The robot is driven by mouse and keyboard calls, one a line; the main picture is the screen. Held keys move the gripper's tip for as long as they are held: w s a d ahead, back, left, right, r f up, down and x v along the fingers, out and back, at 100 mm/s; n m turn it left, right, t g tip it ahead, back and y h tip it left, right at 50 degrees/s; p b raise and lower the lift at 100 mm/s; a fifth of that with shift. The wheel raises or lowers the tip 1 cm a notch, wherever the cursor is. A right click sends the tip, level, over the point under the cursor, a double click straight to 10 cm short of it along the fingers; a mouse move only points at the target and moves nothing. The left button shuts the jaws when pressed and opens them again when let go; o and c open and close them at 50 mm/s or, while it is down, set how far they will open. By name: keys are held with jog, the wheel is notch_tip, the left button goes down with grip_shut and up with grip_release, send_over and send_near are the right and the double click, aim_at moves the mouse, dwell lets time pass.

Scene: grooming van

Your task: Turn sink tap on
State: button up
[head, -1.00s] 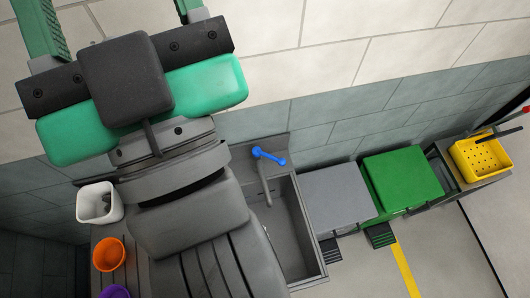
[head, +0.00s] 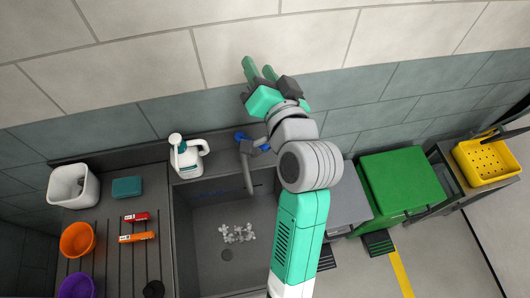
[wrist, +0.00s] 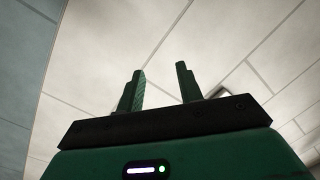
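The sink tap (head: 248,172) is a grey spout over the dark sink basin (head: 205,245) in the head view. Its blue handle (head: 240,136) shows only in part, behind my wrist and arm. My gripper (head: 258,66) is up against the backdrop of the pale wall, beyond the tap in the picture, fingers pointing up and away from the handle. In the wrist view the two green fingers (wrist: 160,85) stand apart with nothing between them.
A white jug (head: 187,160) stands at the sink's back left corner, close to the tap. Pale clumps (head: 237,233) lie in the basin. Left are a white bin (head: 74,186), an orange bowl (head: 78,239) and small items. A green box (head: 403,185) stands to the right.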

notch_tip(320, 180, down, 22)
jog(key=w+d+m+g+y+b, duration=0.1)
jog(key=d+m+g+y+b, duration=0.15)
jog(key=m+b, duration=0.2)
jog(key=m+g+b, duration=0.1)
jog(key=m+b, duration=0.2)
jog(key=m, duration=0.1)
send_near(263, 149)
jog(key=f+x, duration=0.1)
jog(key=x, duration=0.4)
jog(key=shift+y, duration=0.25)
jog(key=x, duration=0.7)
jog(key=shift+w+r, duration=0.1)
jog(key=shift+w, duration=0.15)
grip_shut()
